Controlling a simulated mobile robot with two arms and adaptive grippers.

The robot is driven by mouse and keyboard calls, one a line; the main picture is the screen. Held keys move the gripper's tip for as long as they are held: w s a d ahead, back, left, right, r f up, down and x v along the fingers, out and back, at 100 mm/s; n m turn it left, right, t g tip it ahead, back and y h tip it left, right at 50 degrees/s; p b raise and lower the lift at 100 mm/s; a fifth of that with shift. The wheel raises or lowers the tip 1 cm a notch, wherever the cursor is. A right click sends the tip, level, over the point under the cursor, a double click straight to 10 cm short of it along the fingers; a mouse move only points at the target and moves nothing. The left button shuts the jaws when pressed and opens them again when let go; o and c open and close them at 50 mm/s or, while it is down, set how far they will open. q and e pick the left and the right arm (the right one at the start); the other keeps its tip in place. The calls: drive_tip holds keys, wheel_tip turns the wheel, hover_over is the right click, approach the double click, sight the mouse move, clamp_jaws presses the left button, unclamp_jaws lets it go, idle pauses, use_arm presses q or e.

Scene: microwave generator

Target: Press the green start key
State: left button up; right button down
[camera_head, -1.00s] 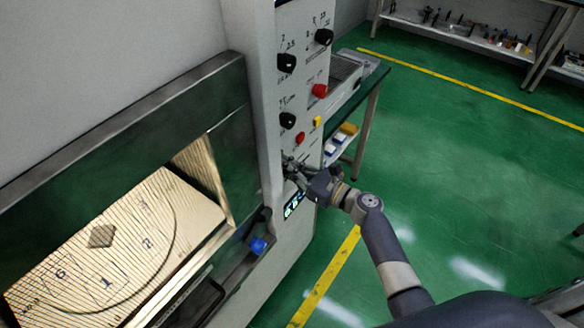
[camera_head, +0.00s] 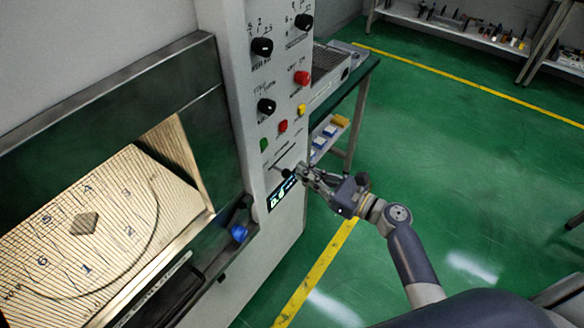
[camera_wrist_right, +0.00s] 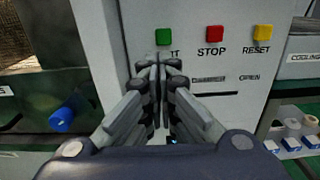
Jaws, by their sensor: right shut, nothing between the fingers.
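The green start key (camera_head: 264,144) is a small square on the pale control panel, left of the red stop key (camera_head: 283,126) and yellow reset key (camera_head: 301,109). The green key also shows in the right wrist view (camera_wrist_right: 163,36), fully uncovered. My right gripper (camera_head: 302,170) is shut and empty, to the right of and below the green key in the head view, near the lit display. In the wrist view its closed fingertips (camera_wrist_right: 158,60) appear just below the key and cover part of its label. I cannot tell the exact gap to the panel. My left gripper is not in view.
Black knobs (camera_head: 262,47) and a larger red button (camera_head: 302,77) are higher on the panel. The open microwave chamber (camera_head: 180,165) and a blue knob (camera_head: 239,233) lie left. A side table (camera_head: 366,75) stands behind the panel. Green floor at right is largely clear.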

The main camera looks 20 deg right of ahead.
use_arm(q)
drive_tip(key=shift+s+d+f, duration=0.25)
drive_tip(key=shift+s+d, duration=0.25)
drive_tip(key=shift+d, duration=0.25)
use_arm(e)
drive_tip(key=shift+v, duration=1.05)
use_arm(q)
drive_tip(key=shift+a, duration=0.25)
use_arm(e)
drive_tip(key=shift+f, duration=0.1)
